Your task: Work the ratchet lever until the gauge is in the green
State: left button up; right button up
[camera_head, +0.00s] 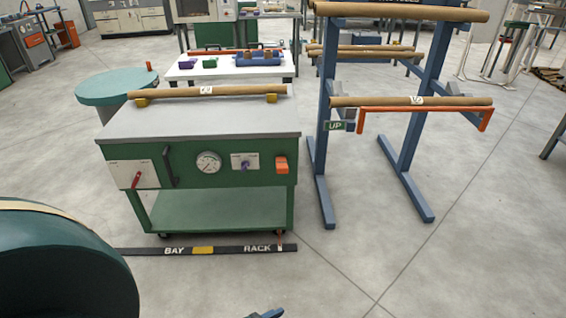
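A round white gauge (208,162) sits on the front of a green cart (222,175). Its needle and any green band are too small to read. A small red lever (136,180) is on a white plate at the left of the cart's front. A black upright handle (168,167) stands between that plate and the gauge. I cannot tell for certain which is the ratchet lever. To the right of the gauge are a purple knob (244,164) on a white label and an orange block (281,165).
A cardboard tube (235,91) lies on yellow rests on the cart top. A dark strip (215,250) marked BAY RACK lies on the floor before the cart. A blue rack (410,150) with tubes, an orange bar and an UP sign (335,126) stands right.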

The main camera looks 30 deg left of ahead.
aim_at(282, 167)
jog(key=i+j+z, duration=0.1)
jog(key=j+z, duration=0.8)
jog(key=k+j+z, duration=0.1)
jog(key=j+z, duration=0.2)
jog(key=j, duration=0.7)
jog(key=k+j, duration=0.1)
jog(key=j, duration=1.15)
jog(key=k+j, duration=0.15)
jog(key=j, duration=0.45)
